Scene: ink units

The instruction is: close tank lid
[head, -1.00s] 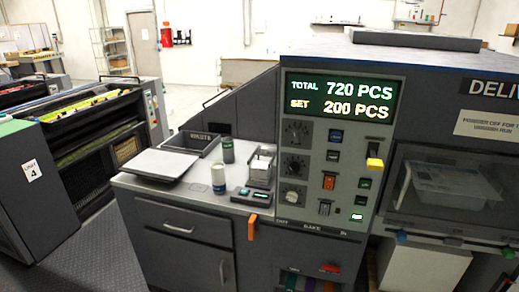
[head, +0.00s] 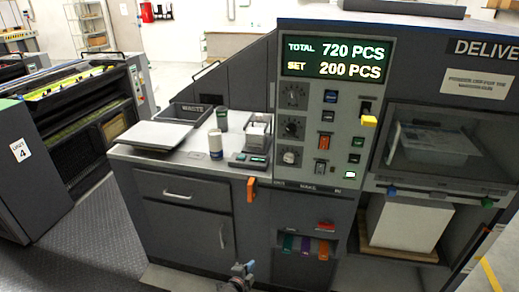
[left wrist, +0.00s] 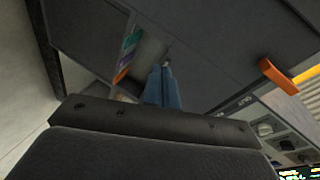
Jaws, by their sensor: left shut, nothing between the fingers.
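No tank lid can be made out for certain in either view. An open recess under the control panel holds green, purple and orange tabs (head: 305,244), with a red handle (head: 326,224) above them. The coloured tabs also show in the left wrist view (left wrist: 129,52). My left gripper (head: 244,268) is low at the bottom edge of the head view, in front of the cabinet. In the left wrist view its blue fingers (left wrist: 163,85) are together and empty, apart from the tabs. My right gripper is out of view.
An orange lever (head: 251,190) sticks out at the counter's front edge. A shelf bay with a white block (head: 400,222) is at right. Open floor (head: 95,240) lies at left.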

